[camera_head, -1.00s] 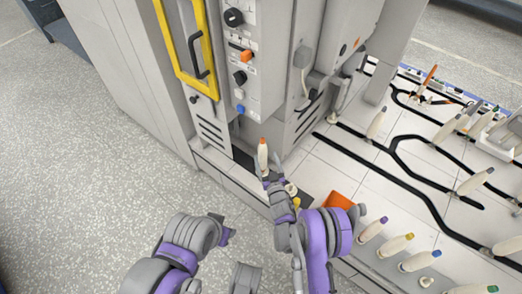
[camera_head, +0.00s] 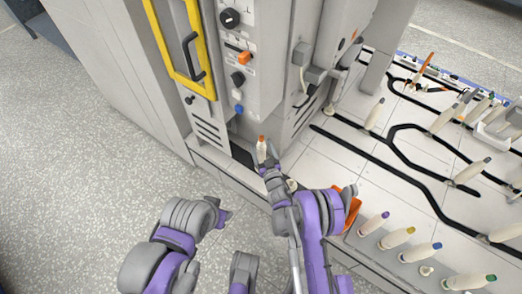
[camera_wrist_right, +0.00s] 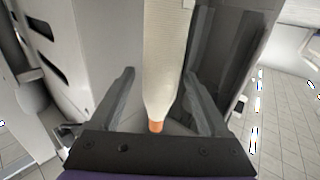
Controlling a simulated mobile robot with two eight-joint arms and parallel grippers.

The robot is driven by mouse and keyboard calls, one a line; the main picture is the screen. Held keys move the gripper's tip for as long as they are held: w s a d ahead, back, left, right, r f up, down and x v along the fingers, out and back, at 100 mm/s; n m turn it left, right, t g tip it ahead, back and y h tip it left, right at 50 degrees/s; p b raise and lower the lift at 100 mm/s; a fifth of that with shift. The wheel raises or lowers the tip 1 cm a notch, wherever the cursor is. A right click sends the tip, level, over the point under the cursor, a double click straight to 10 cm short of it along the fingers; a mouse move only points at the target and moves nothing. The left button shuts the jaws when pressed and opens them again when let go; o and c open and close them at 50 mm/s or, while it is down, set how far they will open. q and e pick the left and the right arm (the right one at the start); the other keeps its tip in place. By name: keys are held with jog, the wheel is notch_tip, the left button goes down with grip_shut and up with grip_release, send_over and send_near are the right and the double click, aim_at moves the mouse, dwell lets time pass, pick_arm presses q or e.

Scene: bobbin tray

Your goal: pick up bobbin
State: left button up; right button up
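A white bobbin with an orange tip (camera_head: 261,150) stands upright at the foot of the grey machine. My right gripper (camera_head: 267,168) is at this bobbin, in front of its lower part. In the right wrist view the bobbin (camera_wrist_right: 167,60) lies between the two fingers of the right gripper (camera_wrist_right: 160,88). A gap shows on the bobbin's left side; on its right side I cannot tell whether the finger touches. The gripper looks open. My left arm shows at the bottom left of the head view, but I cannot make out its gripper.
The grey machine (camera_head: 270,90), with a yellow-framed door (camera_head: 151,32) and knobs, rises just behind the bobbin. An orange object (camera_head: 350,205) is partly behind my right arm. Open floor lies at left.

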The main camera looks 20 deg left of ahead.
grip_shut()
